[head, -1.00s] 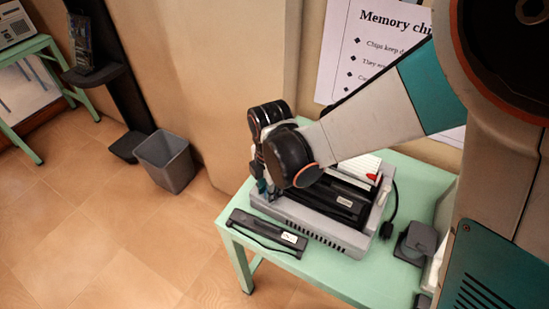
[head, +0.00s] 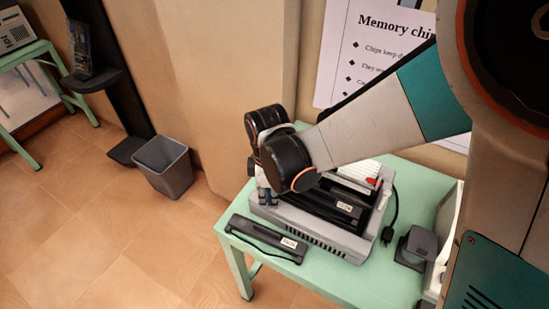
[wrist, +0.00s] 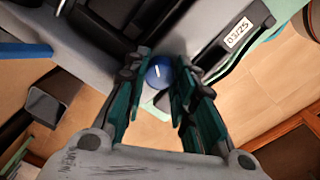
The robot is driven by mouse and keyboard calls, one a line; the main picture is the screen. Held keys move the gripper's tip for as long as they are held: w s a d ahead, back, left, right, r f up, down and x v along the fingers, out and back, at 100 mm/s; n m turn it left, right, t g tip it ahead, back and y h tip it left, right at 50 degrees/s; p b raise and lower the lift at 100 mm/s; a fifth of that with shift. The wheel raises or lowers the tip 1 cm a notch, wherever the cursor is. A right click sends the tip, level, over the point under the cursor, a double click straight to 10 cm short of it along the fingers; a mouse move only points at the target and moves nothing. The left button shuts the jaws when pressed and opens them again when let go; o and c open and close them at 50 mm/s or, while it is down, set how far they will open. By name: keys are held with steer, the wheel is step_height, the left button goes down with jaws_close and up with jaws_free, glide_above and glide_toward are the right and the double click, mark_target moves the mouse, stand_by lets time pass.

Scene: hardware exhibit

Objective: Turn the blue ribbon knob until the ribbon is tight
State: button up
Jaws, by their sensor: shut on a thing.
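The blue ribbon knob (wrist: 158,73), with a white mark on its face, sits at the edge of the grey printer (wrist: 95,45) in the wrist view. My gripper (wrist: 163,82) is shut on it, one finger on each side. In the head view my gripper (head: 268,196) is at the left end of the printer (head: 325,244), and the knob is hidden there. A black ribbon cartridge (head: 318,200) sits inside the open printer. The ribbon itself is too small to judge as slack or tight.
A loose black cartridge (head: 262,236) with a label lies on the green table (head: 415,180) before the printer. A black plug and cable (head: 388,235) and a dark grey object (head: 420,243) lie to the right. A grey bin (head: 163,166) stands on the floor at left.

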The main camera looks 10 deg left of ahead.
steer(key=shift+m, duration=0.4)
steer(key=o, duration=0.8)
